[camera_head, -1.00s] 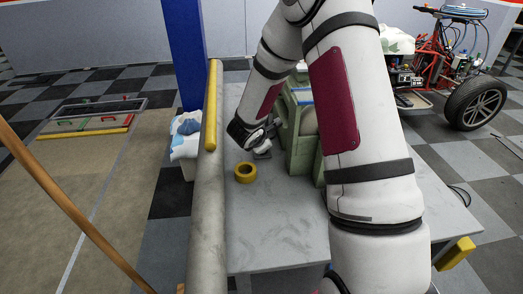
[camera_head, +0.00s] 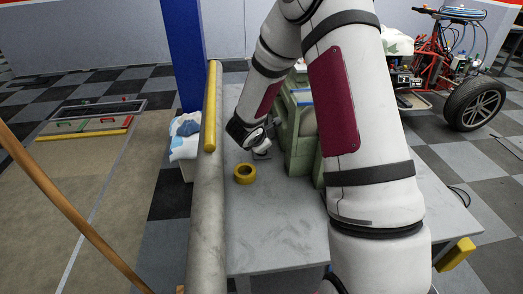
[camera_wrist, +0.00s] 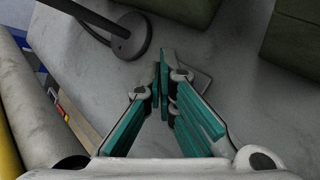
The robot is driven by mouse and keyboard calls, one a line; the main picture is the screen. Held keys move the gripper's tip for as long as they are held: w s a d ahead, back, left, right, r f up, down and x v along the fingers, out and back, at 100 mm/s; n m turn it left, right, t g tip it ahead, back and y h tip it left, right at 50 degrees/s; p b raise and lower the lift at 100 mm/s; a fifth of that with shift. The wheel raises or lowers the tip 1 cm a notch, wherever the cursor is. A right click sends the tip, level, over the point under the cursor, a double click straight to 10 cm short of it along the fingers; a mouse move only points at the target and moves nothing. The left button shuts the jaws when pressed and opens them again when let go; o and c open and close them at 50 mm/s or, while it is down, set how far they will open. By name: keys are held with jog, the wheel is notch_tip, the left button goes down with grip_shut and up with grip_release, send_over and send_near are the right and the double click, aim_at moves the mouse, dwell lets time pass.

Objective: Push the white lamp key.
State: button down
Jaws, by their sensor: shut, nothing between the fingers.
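My gripper (camera_wrist: 165,62) is shut and empty, pointing down over the grey table. In the wrist view a flat grey plate (camera_wrist: 203,78) lies on the table just right of the fingertips and is partly hidden behind them. I cannot make out a white key on it. A dark round lamp base (camera_wrist: 131,37) with a thin stem stands at the upper left of the fingertips; the rest of the lamp is out of that view. In the head view my gripper (camera_head: 263,147) is low at the table's far part, beside green crates, and I cannot tell whether it touches anything.
Green crates (camera_head: 300,150) stand right of my gripper. A yellow tape roll (camera_head: 244,174) lies on the table (camera_head: 280,235) nearer the camera. A long grey roll (camera_head: 207,220) with a yellow tube (camera_head: 211,105) runs along the table's left side. The near tabletop is mostly clear.

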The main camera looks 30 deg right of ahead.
jog(key=shift+r+p, duration=1.6)
jog(key=shift+r, duration=1.4)
